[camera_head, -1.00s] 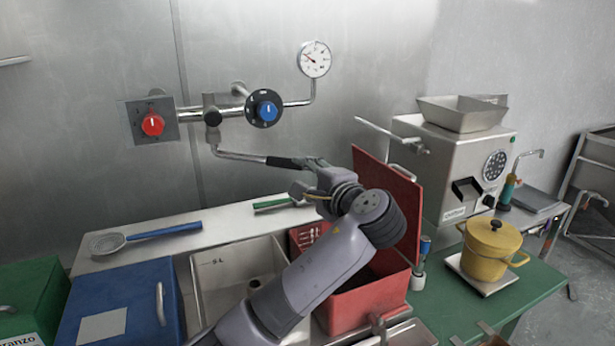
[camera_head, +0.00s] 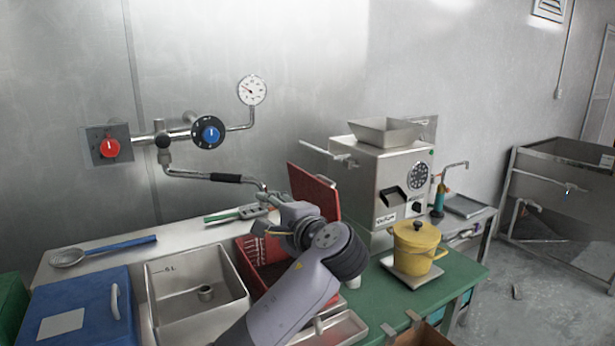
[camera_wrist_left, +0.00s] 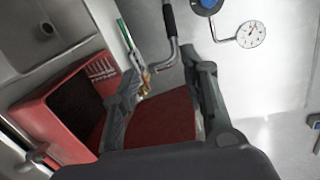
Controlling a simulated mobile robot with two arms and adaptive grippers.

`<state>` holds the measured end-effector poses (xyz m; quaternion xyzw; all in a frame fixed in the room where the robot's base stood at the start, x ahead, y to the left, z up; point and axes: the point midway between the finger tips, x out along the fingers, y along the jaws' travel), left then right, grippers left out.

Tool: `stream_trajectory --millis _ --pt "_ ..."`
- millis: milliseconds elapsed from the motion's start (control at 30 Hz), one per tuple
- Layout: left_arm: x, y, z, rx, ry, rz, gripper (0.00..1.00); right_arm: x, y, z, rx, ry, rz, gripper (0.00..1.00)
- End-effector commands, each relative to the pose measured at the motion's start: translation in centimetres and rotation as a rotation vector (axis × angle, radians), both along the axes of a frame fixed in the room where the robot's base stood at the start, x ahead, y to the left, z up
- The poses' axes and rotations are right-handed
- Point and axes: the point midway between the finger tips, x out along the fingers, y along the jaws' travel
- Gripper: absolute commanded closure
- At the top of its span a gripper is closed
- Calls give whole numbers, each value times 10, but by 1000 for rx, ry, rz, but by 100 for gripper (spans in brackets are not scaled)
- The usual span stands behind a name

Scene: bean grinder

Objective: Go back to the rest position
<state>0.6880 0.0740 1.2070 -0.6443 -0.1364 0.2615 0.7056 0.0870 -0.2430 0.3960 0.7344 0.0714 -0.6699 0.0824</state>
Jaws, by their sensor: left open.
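My left gripper (camera_head: 262,212) is open and appears empty. It is over the back of the counter, near the end of the tap's black-sleeved spout (camera_head: 225,178) and beside the open red bin (camera_head: 318,190). In the left wrist view its two fingers (camera_wrist_left: 168,72) are spread apart, with the red lid (camera_wrist_left: 165,120) showing between them. The spout (camera_wrist_left: 170,25) lies beyond the fingertips, apart from them in that view. My right gripper is not in view.
A sink (camera_head: 180,295), a blue box (camera_head: 85,310) and a blue-handled strainer (camera_head: 68,257) are to the left.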

Motion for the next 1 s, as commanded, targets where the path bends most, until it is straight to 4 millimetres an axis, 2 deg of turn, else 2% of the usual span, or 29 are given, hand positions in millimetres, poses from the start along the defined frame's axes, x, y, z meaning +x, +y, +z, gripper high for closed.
stream_trajectory --millis 33,167,333,467,633,767,800,900,1000 --pt "-1 2 -13 -21 17 -3 60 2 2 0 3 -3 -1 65" --pt "-5 4 -35 -72 45 -14 60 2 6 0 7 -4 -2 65" --pt "-12 9 -71 -158 90 -26 60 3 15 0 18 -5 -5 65" --pt "-24 14 -111 -254 139 -31 60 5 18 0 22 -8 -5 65" --pt "-50 25 -173 -415 216 -23 60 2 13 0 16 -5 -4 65" --pt "-88 38 -236 -592 292 12 60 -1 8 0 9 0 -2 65" --pt "-105 44 -258 -657 318 32 60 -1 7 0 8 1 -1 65" --pt "-152 58 -305 -818 373 94 60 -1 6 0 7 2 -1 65" --pt "-203 73 -342 -964 416 171 60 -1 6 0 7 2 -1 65"
